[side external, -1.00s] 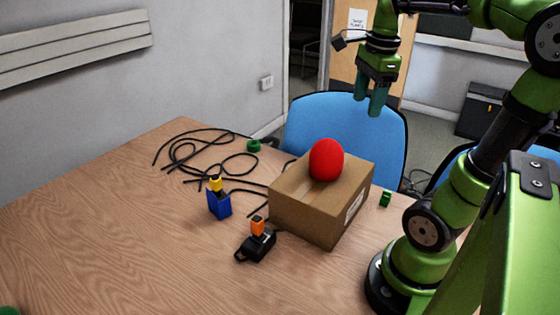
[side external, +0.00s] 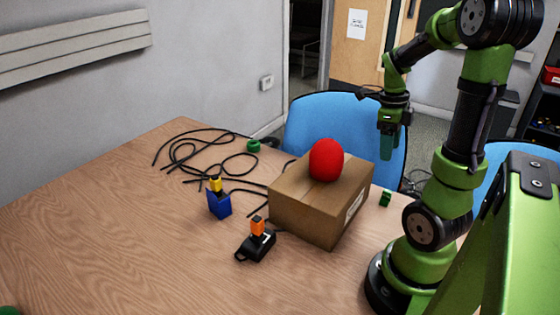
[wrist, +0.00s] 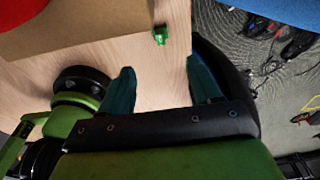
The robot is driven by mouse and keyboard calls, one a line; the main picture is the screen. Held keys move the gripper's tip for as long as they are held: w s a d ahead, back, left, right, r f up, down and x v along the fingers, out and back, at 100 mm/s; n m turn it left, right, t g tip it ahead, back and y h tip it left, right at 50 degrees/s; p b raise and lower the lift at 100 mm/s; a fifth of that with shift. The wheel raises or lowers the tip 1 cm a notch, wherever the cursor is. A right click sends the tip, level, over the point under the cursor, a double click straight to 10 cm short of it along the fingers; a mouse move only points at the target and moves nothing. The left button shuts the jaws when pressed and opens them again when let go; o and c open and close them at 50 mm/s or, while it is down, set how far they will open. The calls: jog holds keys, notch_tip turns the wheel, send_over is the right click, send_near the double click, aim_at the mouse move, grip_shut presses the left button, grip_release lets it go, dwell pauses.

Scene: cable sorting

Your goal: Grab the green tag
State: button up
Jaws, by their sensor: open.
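A small green block-like tag (side external: 385,198) lies on the table just right of the cardboard box. It also shows in the wrist view (wrist: 160,35), beyond and between the fingertips. A green ring-shaped piece (side external: 253,146) lies at the back of the table near the cables. My gripper (side external: 389,156) is above and behind the right side of the box, pointing down. In the wrist view its two teal fingers (wrist: 160,72) are apart with nothing between them. The gripper is well above the small green tag and not touching it.
The cardboard box (side external: 300,207) carries a red egg-shaped object (side external: 326,160). A blue holder with a yellow piece (side external: 219,203) and a black connector with an orange piece (side external: 256,244) stand left of it. Black cables (side external: 185,160) lie behind. A blue chair (side external: 300,125) borders the table.

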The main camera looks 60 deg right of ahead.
aim_at(387, 191)
jog(key=f, duration=0.3)
jog(key=s+f, duration=0.1)
jog(key=f, duration=0.6)
jog(key=shift+s+f, duration=0.1)
jog(key=shift+s, duration=0.05)
jog(key=shift+s+f, duration=0.25)
jog(key=shift+f, duration=1.1)
jog(key=shift+s+f, duration=0.25)
jog(key=shift+f, duration=1.05)
jog(key=shift+c, duration=0.4)
jog(key=c, duration=1)
